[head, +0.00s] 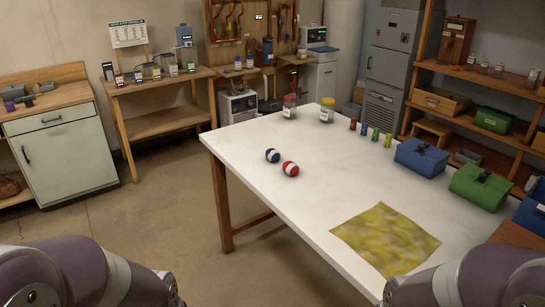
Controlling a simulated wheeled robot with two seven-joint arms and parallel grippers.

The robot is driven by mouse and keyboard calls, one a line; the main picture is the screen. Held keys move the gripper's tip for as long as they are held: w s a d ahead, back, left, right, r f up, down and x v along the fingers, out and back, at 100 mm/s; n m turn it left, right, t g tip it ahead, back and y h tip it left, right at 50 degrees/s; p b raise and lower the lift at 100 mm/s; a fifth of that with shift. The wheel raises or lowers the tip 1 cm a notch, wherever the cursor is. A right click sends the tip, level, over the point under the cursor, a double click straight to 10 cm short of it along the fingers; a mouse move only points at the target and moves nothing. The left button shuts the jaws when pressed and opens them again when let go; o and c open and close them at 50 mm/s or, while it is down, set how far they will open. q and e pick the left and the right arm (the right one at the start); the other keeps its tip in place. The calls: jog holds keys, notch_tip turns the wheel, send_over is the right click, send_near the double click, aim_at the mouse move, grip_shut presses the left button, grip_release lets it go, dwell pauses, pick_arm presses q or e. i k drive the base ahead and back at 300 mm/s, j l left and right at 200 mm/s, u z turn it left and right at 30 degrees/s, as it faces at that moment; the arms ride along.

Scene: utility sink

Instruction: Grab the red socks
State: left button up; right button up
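A small rounded red bundle with a white band (290,169), which looks like the rolled red socks, lies on the white table (310,215) near its left edge. A similar blue bundle with a white band (272,156) lies just behind it to the left, with a small gap or light contact between them; I cannot tell which. Parts of my two arms show at the bottom left and bottom right corners. Neither gripper is in the frame. Nothing visible touches the red bundle.
A yellow patterned cloth (385,240) lies flat at the table's front. Two jars, one red-lidded (290,107) and one yellow-lidded (327,111), stand at the back. Several small coloured cylinders (375,134), a blue box (421,158) and a green box (480,188) line the right side. The table's middle is clear.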

aim_at(291, 169)
jog(key=z, duration=0.4)
jog(key=i+j+z, duration=0.2)
jog(key=z, duration=0.3)
jog(key=i+j+z, duration=0.25)
jog(key=z, duration=0.25)
jog(key=i+j+z, duration=0.1)
jog(key=j+z, duration=0.35)
